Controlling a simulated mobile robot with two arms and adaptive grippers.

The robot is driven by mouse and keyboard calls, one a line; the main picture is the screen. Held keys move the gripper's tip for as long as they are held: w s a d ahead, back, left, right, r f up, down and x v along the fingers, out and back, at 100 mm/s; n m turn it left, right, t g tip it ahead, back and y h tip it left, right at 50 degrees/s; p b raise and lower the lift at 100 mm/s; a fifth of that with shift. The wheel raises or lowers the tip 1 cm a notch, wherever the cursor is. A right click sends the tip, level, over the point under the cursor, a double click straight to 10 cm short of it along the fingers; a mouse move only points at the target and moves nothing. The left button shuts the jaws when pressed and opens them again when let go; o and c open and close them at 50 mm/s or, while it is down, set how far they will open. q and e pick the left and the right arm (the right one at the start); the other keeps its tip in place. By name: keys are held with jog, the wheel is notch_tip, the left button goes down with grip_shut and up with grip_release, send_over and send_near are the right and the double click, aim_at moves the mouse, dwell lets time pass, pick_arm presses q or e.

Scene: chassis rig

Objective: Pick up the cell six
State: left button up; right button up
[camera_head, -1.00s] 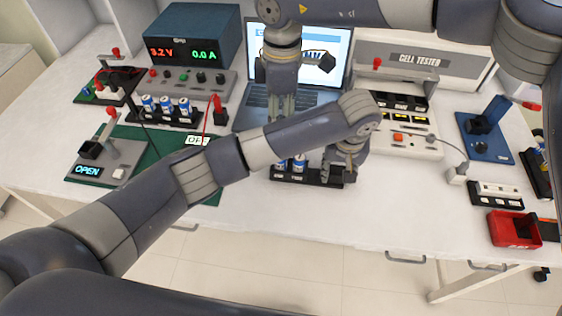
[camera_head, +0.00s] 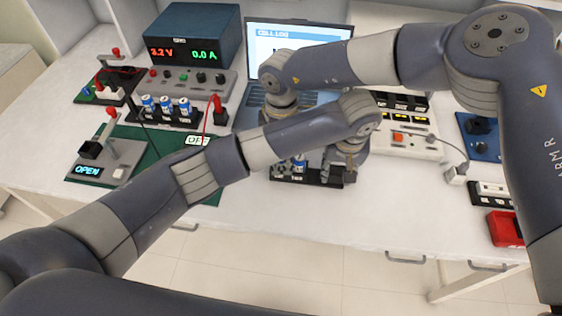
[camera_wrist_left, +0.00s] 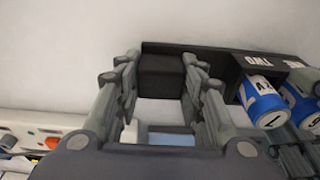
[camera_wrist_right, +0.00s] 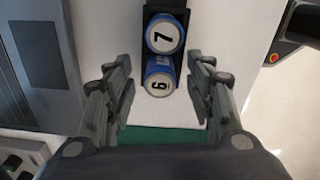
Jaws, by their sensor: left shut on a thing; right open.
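The cell six (camera_wrist_right: 157,82) is a blue and white cylinder marked 6, seen from above in the right wrist view. It stands in a black rack (camera_head: 318,182), beside the cell seven (camera_wrist_right: 162,36). My right gripper (camera_wrist_right: 160,66) is open, with its fingers spread on either side of the cells; contact does not show. In the head view its fingers are hidden behind my left forearm. My left gripper (camera_wrist_left: 160,72) is shut on the black end block of the rack. Two blue cells show beside it in the left wrist view, one of them a nearer cell (camera_wrist_left: 262,103).
A second rack with several blue cells (camera_head: 166,107) stands on the left, near the power supply (camera_head: 191,40). A switch box reading OPEN (camera_head: 106,160) sits on the green mat (camera_head: 206,190). The laptop (camera_head: 262,42) is behind my arms.

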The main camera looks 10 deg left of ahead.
pick_arm(q)
jog(key=shift+f, duration=0.1)
pick_arm(e)
grip_shut()
notch_tip(320, 180, up, 18)
dwell(1.7)
dwell(0.4)
pick_arm(q)
jog(key=o, duration=1.2)
jog(key=shift+c, duration=0.2)
